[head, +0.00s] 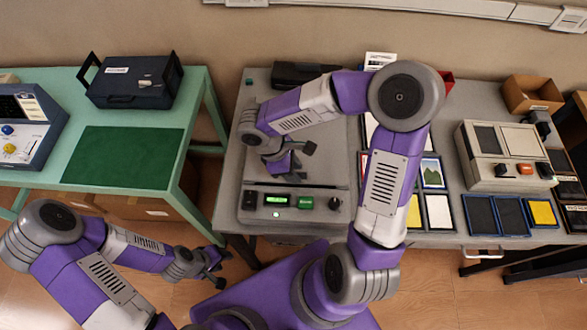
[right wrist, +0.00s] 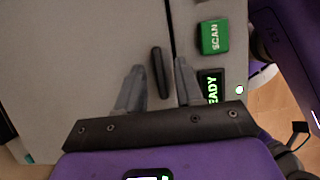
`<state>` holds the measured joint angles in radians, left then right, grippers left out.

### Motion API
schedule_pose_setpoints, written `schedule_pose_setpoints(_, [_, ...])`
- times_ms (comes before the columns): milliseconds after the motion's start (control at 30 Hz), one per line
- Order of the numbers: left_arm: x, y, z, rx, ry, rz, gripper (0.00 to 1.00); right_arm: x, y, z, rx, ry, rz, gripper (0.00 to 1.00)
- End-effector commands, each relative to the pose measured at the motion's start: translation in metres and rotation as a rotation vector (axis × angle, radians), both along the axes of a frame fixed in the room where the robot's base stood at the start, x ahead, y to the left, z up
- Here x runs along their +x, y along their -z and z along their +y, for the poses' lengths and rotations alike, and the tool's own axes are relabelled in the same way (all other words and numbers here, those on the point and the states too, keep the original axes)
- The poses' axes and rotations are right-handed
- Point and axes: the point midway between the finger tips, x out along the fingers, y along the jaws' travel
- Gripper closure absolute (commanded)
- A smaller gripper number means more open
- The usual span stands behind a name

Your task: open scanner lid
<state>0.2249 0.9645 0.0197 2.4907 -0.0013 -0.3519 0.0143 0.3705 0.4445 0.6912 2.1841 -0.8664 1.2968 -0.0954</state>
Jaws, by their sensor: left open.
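The grey scanner (head: 245,205) stands on the grey table, with its lid (head: 325,170) lying flat on top. Its front panel has a lit green display (head: 277,199) and a green SCAN button (head: 306,203), which also shows in the right wrist view (right wrist: 214,37). My right gripper (head: 302,162) is over the lid. In the right wrist view its two fingers (right wrist: 160,80) are apart, with the dark bar handle (right wrist: 161,72) between them; I see gaps on both sides. My left gripper (head: 220,276) is open and empty, low in front of the tables.
A green table (head: 80,190) at left holds a dark blue case (head: 130,82) and an instrument (head: 28,125). Right of the scanner lie several framed cards (head: 438,211) and a beige device (head: 505,155). A black object (head: 300,73) lies behind the scanner.

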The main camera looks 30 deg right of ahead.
Motion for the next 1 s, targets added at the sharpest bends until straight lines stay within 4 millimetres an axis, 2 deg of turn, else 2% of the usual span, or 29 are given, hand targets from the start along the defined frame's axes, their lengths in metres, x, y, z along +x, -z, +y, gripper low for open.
schedule_pose_setpoints(67, [0.0000,-0.0002,0.0000,0.000,0.000,0.000,0.57,0.0001,-0.0003,0.0001,0.000,0.000,0.000,0.64])
schedule_pose_setpoints(100, [0.0000,-0.0002,0.0000,0.000,0.000,0.000,0.57,0.0001,-0.0003,0.0001,0.000,0.000,0.000,0.67])
schedule_pose_setpoints(300, [0.0000,-0.0002,0.0000,0.000,0.000,0.000,0.57,0.0002,-0.0004,0.0001,0.000,0.000,0.000,0.98])
schedule_pose_setpoints(333, [0.0000,-0.0002,0.0000,0.000,0.000,0.000,0.57,0.0002,-0.0004,0.0001,0.000,0.000,0.000,1.00])
schedule_pose_setpoints(1000, [0.0000,-0.0002,0.0000,0.000,0.000,0.000,0.57,0.0005,-0.0005,0.0001,0.000,0.001,-0.002,1.00])
